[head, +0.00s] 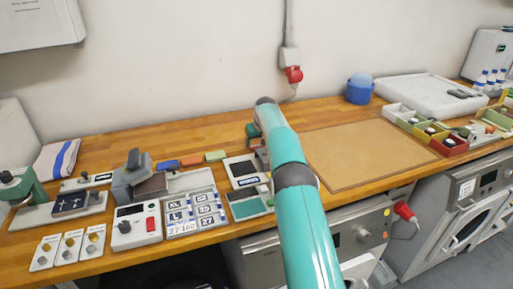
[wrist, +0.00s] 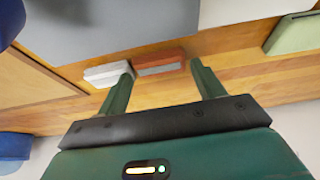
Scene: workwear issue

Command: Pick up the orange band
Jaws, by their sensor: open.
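My gripper (head: 252,133) is to the right of these, partly hidden by my arm. In the wrist view my gripper (wrist: 163,88) is open and empty. A brick-red block (wrist: 160,61) with a grey label lies beyond and between its fingertips, beside a white block (wrist: 106,74). A green block (wrist: 292,33) lies to their right. The red block seems separate from the orange band.
A brown mat (head: 365,155) lies right of my arm. A blue tub (head: 360,92) and coloured bins (head: 452,147) stand farther right.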

